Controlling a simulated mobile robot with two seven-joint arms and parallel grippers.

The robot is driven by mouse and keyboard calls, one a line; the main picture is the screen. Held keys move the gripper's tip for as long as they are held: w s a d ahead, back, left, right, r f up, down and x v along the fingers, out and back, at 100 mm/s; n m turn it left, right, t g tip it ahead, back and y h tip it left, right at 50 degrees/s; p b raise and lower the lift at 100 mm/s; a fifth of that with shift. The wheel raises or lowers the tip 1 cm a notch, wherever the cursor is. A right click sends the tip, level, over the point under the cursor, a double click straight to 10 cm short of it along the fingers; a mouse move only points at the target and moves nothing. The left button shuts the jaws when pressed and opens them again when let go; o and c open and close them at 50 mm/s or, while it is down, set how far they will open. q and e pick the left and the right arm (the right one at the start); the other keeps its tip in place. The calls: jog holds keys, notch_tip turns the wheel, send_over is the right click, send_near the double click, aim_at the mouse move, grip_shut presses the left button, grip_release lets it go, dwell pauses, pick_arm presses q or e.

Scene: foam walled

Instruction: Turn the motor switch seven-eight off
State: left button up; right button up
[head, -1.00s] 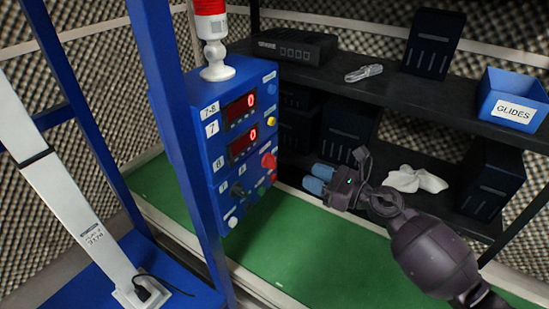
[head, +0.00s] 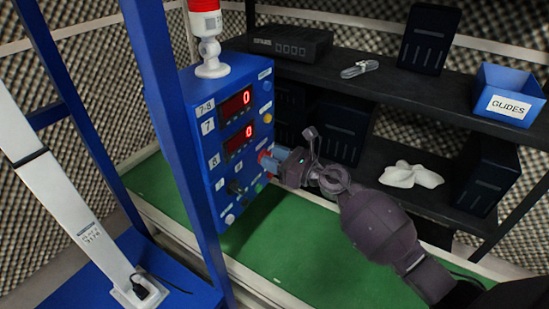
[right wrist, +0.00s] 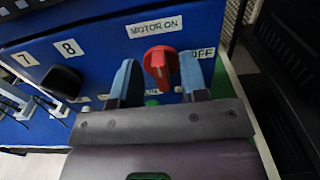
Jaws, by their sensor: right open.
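The blue control box (head: 213,84) stands at left-centre in the head view, with two red displays reading 0. The red motor switch (right wrist: 160,60) is on its face under a "MOTOR ON" label (right wrist: 155,27), with an "OFF" label (right wrist: 203,53) to its right. A "7" and an "8" label sit left of it, near a black knob (right wrist: 62,81). My right gripper (head: 267,158) is open at the panel. Its blue fingers stand on either side of the red switch, with gaps visible. The fingers mostly hide the switch in the head view. My left gripper is not in view.
A red-and-white beacon (head: 208,38) stands on the box. A blue post (head: 165,110) rises in front at left. The dark shelf behind holds a blue GLIDES bin (head: 508,88), a cable (head: 360,68) and a white cloth (head: 410,175). The green floor (head: 285,240) is clear.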

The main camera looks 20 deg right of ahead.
jog(key=shift+c, duration=0.4)
grip_shut()
